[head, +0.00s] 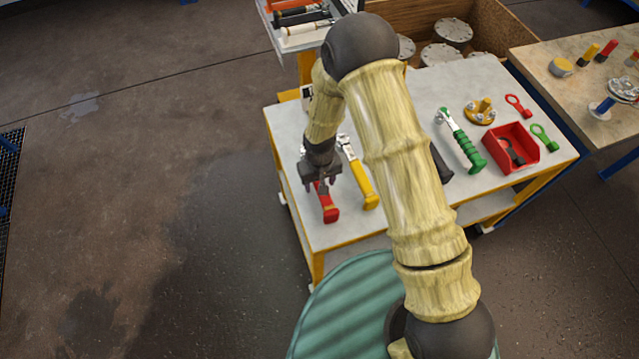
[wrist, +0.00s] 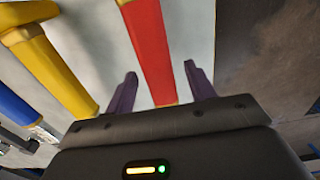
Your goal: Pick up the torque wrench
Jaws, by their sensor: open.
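A red-handled tool (head: 328,206) lies on the cart top near its left front edge. In the wrist view its long red handle (wrist: 150,45) has yellow bands and runs between my fingers. My gripper (head: 323,185) is open over it, with a purple finger on each side and a gap to each; it also shows in the wrist view (wrist: 160,72). My gripper hides the tool's far end in the head view. A yellow-handled wrench (head: 361,180) lies just right of it, and a green-handled ratchet-like wrench (head: 464,147) farther right. I cannot tell by label which is the torque wrench.
The cart top (head: 419,105) also bears a red bin (head: 525,163) holding a dark ring tool, a yellow flanged part (head: 481,112), and red and green ring tools. My arm hides the middle. A wooden crate stands behind, and another table (head: 568,92) at right.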

